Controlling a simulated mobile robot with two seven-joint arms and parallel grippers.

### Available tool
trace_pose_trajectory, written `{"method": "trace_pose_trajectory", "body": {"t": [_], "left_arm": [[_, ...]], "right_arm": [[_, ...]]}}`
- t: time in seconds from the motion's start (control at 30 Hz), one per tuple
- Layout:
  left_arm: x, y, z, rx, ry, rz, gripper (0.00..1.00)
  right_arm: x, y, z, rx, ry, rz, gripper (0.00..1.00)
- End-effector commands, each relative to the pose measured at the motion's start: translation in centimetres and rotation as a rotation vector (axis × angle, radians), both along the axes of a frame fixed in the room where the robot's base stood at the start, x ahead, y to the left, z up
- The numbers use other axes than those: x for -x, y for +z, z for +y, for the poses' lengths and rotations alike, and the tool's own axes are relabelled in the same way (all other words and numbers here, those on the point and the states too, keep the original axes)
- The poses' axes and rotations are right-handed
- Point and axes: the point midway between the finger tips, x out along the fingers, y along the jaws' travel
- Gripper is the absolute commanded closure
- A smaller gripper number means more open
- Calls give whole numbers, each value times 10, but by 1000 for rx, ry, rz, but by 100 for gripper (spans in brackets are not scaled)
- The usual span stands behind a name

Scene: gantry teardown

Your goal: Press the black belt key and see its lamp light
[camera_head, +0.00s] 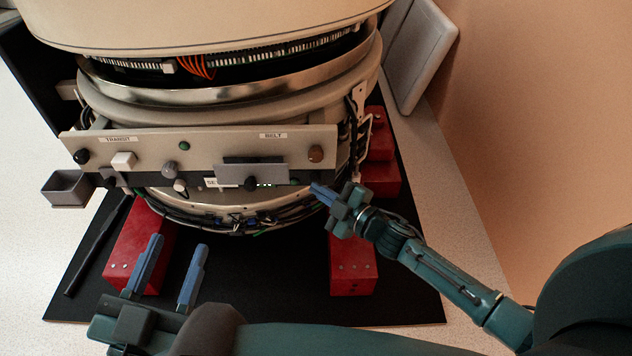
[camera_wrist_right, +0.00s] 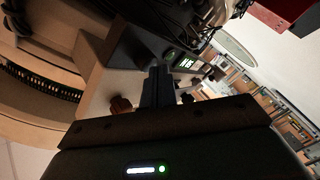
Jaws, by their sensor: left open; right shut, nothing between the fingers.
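The control panel (camera_head: 215,145) carries a BELT label (camera_head: 273,136) at its right and a TRANSIT label at its left. A grey plate (camera_head: 253,170) stands out below the BELT label, with a dark round knob (camera_head: 250,184) at its lower edge. I cannot make out for sure which part is the black belt key, or its lamp's state. My right gripper (camera_head: 316,187) is shut and empty, its tips beside the panel's lower right end. In the right wrist view, its fingers (camera_wrist_right: 158,82) point toward the panel near a brown knob (camera_wrist_right: 121,104). My left gripper (camera_head: 172,266) is open and empty, low at the left.
The panel also has a white key (camera_head: 123,160), a green button (camera_head: 184,146) and a black knob (camera_head: 82,156). A grey open box (camera_head: 68,188) hangs at its left. Red blocks (camera_head: 352,266) stand on the black mat (camera_head: 255,295). Cables run beside my right gripper.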

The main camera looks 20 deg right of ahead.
Motion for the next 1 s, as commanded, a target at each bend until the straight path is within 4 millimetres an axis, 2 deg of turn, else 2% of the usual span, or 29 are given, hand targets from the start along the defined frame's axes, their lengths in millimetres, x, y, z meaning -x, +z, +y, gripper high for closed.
{"method": "trace_pose_trajectory", "body": {"t": [0.33, 0.7, 1.0], "left_arm": [[0, 0, 0, 0, 0, 0, 56], [0, 8, 0, 0, 0, 0, 56], [1, 8, 0, 0, 0, 1, 56]], "right_arm": [[-1, 0, 0, 0, 0, 0, 100], [16, 0, 5, -2, 0, 1, 100], [17, 0, 5, -1, 0, 0, 100]]}}
